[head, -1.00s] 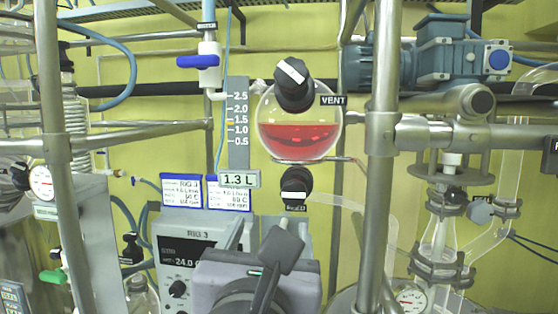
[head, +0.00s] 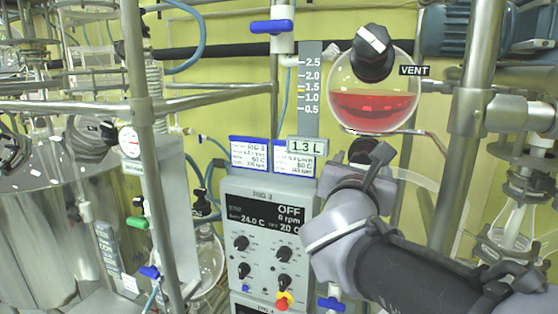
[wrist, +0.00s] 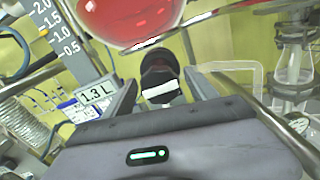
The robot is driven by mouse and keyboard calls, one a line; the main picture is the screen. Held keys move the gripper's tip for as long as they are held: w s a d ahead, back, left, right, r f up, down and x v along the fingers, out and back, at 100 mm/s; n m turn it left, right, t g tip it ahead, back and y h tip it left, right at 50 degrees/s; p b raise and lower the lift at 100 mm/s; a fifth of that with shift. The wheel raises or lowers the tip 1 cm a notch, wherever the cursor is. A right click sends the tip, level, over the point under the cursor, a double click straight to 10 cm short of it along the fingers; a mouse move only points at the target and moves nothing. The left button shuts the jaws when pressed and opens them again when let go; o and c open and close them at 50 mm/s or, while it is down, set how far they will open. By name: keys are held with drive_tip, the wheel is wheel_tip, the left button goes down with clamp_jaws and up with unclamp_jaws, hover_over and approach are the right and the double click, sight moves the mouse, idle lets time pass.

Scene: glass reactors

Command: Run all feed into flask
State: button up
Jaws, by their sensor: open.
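The round glass feed vessel (head: 350,104) holds red liquid and also shows at the top of the wrist view (wrist: 125,18). A black VENT knob (head: 372,56) with a slanted white bar is on its top. The lower black knob (wrist: 160,68) has a white bar lying nearly crosswise in the wrist view. My gripper (wrist: 160,88) is open, with its fingers on either side of this knob; I cannot tell if they touch it. In the head view my gripper (head: 366,168) covers much of the knob. I cannot tell which glassware is the flask.
A scale (head: 310,92) stands left of the vessel above a 1.3 L plate (head: 306,146). The RIG 3 panel (head: 262,240) reads OFF and 0 rpm. Steel posts (head: 468,120) flank the work area. Conical glassware (head: 510,225) is at the right.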

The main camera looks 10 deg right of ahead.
drive_tip(key=shift+d, duration=0.1)
drive_tip(key=shift+c, duration=0.5)
drive_tip(key=c, duration=1.3)
